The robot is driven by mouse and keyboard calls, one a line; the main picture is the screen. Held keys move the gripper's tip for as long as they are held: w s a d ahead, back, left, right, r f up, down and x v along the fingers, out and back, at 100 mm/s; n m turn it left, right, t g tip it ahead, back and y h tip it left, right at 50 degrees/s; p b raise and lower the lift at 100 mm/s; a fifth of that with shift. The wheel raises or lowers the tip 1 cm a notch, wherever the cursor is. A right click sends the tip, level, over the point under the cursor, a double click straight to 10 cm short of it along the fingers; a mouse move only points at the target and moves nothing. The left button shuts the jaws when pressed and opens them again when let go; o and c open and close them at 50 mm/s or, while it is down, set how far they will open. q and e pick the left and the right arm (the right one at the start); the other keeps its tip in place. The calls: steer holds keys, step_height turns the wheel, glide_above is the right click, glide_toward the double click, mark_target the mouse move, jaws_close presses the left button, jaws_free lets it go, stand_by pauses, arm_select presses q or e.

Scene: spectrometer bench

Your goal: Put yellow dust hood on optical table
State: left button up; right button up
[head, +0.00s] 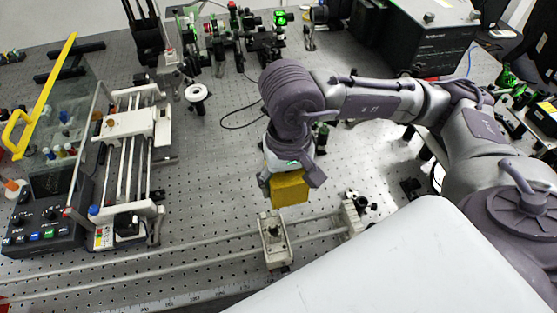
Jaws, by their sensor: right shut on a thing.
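The yellow dust hood (290,190) is a small box-like cover in the middle of the head view. My right gripper (291,178) comes down from above with its fingers on either side of the hood and is shut on it. The hood appears to be held above the grey perforated optical table (215,165); the exact gap beneath it is hard to judge. The gripper hides the hood's top and sides. My left gripper is not in view.
A white rail carriage (273,241) stands just below the hood on long rails. A second mount (354,214) is to its right. A linear stage (130,140) and a control box (45,215) stand left. Bare table lies left of the hood.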

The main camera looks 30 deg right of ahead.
steer(key=p, duration=0.4)
glide_above(237, 205)
step_height(237, 205, down, 7)
steer(key=shift+r, duration=0.1)
step_height(237, 205, down, 4)
steer(key=shift+r+p, duration=0.1)
steer(key=shift+p, duration=1.05)
steer(key=shift+f, duration=0.2)
steer(key=shift+f, duration=0.1)
steer(key=shift+f+b, duration=0.15)
steer(key=shift+b, duration=0.2)
steer(key=o, duration=1.1)
